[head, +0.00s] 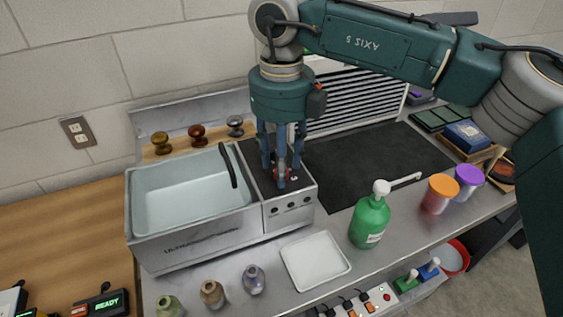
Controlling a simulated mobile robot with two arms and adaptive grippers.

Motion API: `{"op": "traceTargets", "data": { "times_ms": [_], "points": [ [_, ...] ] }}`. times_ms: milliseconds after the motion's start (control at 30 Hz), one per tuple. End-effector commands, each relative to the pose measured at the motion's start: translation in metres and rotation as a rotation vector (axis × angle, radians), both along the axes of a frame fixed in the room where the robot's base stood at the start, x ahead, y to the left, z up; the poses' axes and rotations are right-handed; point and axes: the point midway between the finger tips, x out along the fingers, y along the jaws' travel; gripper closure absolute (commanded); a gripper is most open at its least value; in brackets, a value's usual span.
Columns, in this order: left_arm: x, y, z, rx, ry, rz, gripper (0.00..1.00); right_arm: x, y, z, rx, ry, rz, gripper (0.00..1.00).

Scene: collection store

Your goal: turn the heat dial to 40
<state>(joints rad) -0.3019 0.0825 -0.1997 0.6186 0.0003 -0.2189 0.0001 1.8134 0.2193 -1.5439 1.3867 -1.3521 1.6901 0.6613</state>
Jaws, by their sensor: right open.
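The ultrasonic cleaner (195,238) is a grey box with an open, pale basin, on the metal counter. Its control section (306,180) is at the right end, with a dark top and several small round features on the front face. A small red part (291,173), seemingly the heat dial, shows on the dark top between and behind the fingers. My right gripper (280,180) points down over it with its blue fingers open around it; I cannot tell whether they touch it. The scale and the dial's setting are hidden or too small to read. My left gripper is out of view.
A green pump bottle (369,222) and a white tray (315,260) stand close by on the right and front. Small bottles (253,280) line the front edge. Knob-topped items (198,135) stand behind the basin. A dark mat (375,160) lies clear at right.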

Motion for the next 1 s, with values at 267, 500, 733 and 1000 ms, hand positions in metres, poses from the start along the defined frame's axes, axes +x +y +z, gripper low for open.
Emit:
{"op": "traceTargets", "data": {
  "times_ms": [267,500,733,1000],
  "points": [
    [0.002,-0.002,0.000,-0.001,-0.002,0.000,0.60,0.000,0.001,0.055,0.001,-0.004,-0.001,0.59],
    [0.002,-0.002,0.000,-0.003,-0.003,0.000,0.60,0.000,0.001,0.099,0.002,-0.003,-0.001,0.59],
    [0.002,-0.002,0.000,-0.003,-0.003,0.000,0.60,0.000,0.000,0.114,0.000,-0.001,0.000,0.59],
    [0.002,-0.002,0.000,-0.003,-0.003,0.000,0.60,0.000,0.000,0.115,0.001,-0.002,0.000,0.59]
  ]
}}
